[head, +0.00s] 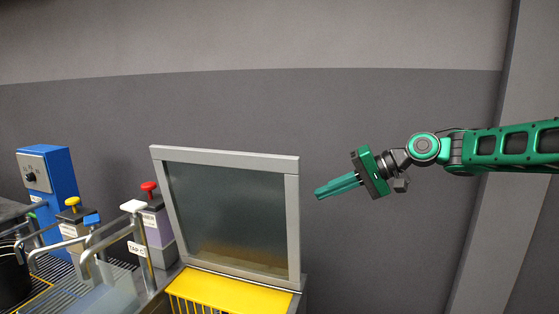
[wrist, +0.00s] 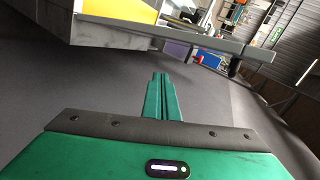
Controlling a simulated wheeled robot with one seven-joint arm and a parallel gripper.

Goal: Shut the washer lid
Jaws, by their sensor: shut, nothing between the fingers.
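The washer lid (head: 226,218) is a grey-framed panel with a dark glassy pane. In the head view it stands raised, nearly upright, at the back of the washer (head: 215,290), which has a yellow top and a yellow rack. My gripper (head: 318,193) is green and in the air to the right of the lid, apart from it, with its fingers pointing left. The fingers are shut with nothing between them. In the wrist view my gripper (wrist: 161,75) shows its fingers together, below a grey bar that looks like the lid's frame (wrist: 190,38).
Left of the lid stand a red-knobbed dispenser (head: 152,205), a yellow-knobbed dispenser (head: 74,225) and a blue control box (head: 48,180). Metal taps (head: 137,225) and a dark pot (head: 12,275) are nearby. The grey wall is behind; the air right of the lid is free.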

